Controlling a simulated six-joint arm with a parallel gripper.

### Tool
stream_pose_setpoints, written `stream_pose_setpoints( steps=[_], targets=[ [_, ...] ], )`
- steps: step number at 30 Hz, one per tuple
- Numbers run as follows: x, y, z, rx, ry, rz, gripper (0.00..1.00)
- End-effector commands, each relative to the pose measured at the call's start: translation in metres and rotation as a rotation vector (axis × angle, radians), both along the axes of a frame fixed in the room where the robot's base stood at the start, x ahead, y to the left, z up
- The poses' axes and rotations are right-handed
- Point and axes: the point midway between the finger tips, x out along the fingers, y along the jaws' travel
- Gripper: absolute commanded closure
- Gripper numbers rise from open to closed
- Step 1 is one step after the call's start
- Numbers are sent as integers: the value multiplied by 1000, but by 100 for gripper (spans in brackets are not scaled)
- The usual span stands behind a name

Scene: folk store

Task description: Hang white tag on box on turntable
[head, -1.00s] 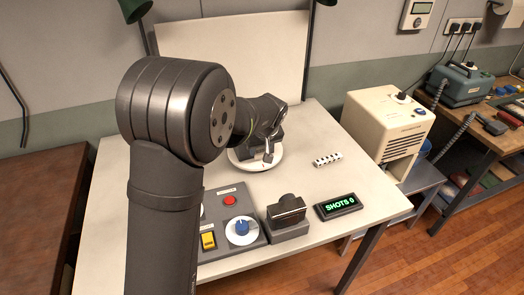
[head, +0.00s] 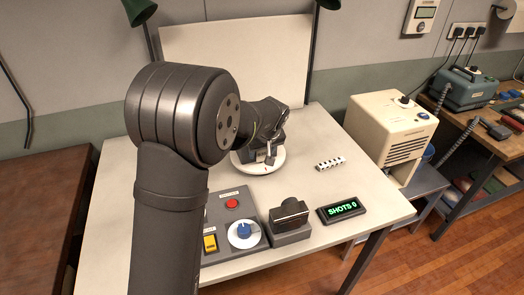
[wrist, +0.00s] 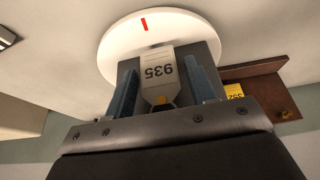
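In the wrist view, a white tag (wrist: 157,72) marked 935 lies upside down against a dark grey box (wrist: 211,47). An orange-yellow piece (wrist: 160,100) shows at the tag's narrow end; whether it is a peg through the tag is unclear. The box stands on the round white turntable (wrist: 120,38), which has a red mark. My gripper (wrist: 163,72) has its blue fingers on either side of the tag, with a gap at the right finger. In the head view, my gripper and wrist partly hide the box and turntable (head: 270,169).
A yellow tag (wrist: 234,91) hangs by a brown rack (wrist: 265,85) in the wrist view. In the head view, a control box (head: 228,222), a camera (head: 290,215) and a SHOTS 0 display (head: 341,208) stand at the table's front.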

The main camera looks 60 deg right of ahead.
Motion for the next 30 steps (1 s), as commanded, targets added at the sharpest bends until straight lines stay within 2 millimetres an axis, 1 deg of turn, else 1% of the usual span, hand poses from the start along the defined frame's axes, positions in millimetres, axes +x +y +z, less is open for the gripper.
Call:
stream_pose_setpoints(
  steps=[10, 14, 17, 27, 30],
  targets=[
    [0, 0, 1, 0, 0, 0, 39],
    [-3, 2, 10, -1, 0, 0, 39],
    [-8, 6, 27, -4, 0, -1, 39],
    [-31, 28, 104, -4, 0, 0, 39],
    [-38, 34, 124, -3, 0, -1, 39]
  ],
)
